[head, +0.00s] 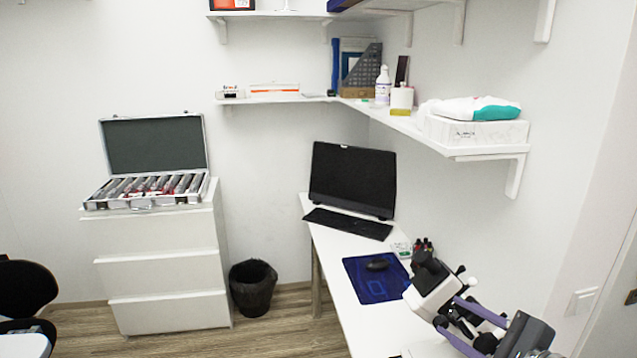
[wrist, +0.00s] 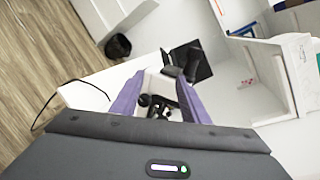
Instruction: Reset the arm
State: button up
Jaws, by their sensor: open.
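My gripper (head: 450,315) is at the lower right of the head view, with two purple fingers spread apart and a dark grey body behind them. In the wrist view my gripper (wrist: 158,92) also shows open, its fingers reaching up from the dark body. A white and black microscope (head: 432,288) stands on the desk beside the fingertips. Its black parts (wrist: 155,105) show between the fingers in the wrist view. I cannot tell whether the fingers touch it. No held object shows. Most of my arm is out of view.
The white desk (head: 338,265) holds a monitor (head: 352,180), a keyboard (head: 347,223) and a mouse on a blue mat (head: 362,287). A loaded wall shelf (head: 455,148) hangs above. A black bin (head: 252,287) stands beside white drawers (head: 160,265) bearing an open case (head: 153,155).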

jog(key=s+a+f+n+g+h, duration=0.2)
jog(key=s+a+f+n+g, duration=0.5)
jog(key=s+f+n+g, duration=0.4)
jog(key=s+a+r+n+t+h, duration=0.2)
jog(key=s+a+r+n+h, duration=0.1)
jog(key=r+n, duration=0.6)
jog(key=shift+s+a+r+n+t, duration=0.2)
jog(key=shift+a+n+t, duration=0.1)
jog(key=shift+a+n, duration=0.65)
jog(key=shift+c, duration=1.2)
